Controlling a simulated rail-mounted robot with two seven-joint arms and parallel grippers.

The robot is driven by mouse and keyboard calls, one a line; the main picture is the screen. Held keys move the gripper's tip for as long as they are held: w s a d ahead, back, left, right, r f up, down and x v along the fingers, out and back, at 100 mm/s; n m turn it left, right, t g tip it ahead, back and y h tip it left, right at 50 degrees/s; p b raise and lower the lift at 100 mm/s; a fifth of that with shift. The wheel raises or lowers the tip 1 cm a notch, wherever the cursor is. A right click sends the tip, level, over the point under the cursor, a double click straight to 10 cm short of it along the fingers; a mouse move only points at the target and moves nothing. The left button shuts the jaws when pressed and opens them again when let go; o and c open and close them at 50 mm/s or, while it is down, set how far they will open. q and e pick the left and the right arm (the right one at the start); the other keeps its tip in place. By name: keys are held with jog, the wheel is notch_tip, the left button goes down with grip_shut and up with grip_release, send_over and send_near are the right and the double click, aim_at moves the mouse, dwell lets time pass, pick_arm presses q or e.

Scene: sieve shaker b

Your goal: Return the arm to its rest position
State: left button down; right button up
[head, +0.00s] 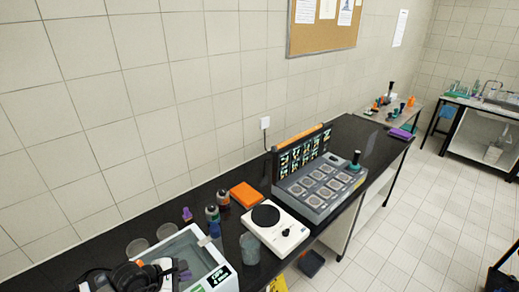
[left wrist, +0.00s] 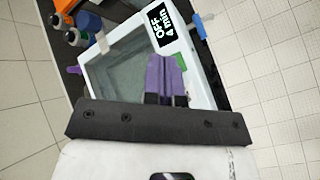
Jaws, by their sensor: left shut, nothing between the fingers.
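My left gripper (head: 184,276) is at the lower left of the head view, over a white box-shaped device. Its purple fingers (left wrist: 165,76) are together in the left wrist view, with nothing between them. The white device (head: 213,262) has a clear, glass-like top. It also shows in the left wrist view (left wrist: 98,84), with a black display reading "OFF 4 min" (left wrist: 160,32). The fingers appear in front of the device's near side; I cannot tell the gap between them. My right gripper is not in view.
A white instrument with a round black plate (head: 282,238), an orange box (head: 245,195), small bottles (head: 212,213) and a clear beaker (head: 250,248) stand close by on the black bench. A grey panel with several wells (head: 322,190) lies further along. The tiled floor (head: 420,230) at right is mostly open.

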pick_arm(q)
notch_tip(320, 180, up, 21)
jog(key=w+d+n+t+h, duration=0.3)
jog(key=n+t+h, duration=0.2)
jog(key=n+t, duration=0.8)
jog(key=s+a+r+n+t+y, duration=0.1)
jog(key=a+r+n+y, duration=0.3)
jog(key=n+y, duration=0.65)
jog(key=s+a+r+n+t+y, duration=0.25)
jog(key=n+y, duration=0.35)
jog(key=n, duration=1)
jog(key=s+d+f+n+g+h+p, duration=0.2)
jog(key=s+f+n+g, duration=0.4)
jog(key=s+f, duration=0.9)
jog(key=s+d+f+n+g+h+p, duration=0.2)
jog(key=s+f+n+g, duration=0.4)
jog(key=s+f+g, duration=0.7)
jog(key=s+f, duration=0.3)
jog(key=s, duration=0.5)
jog(key=shift+s+d+f, duration=0.15)
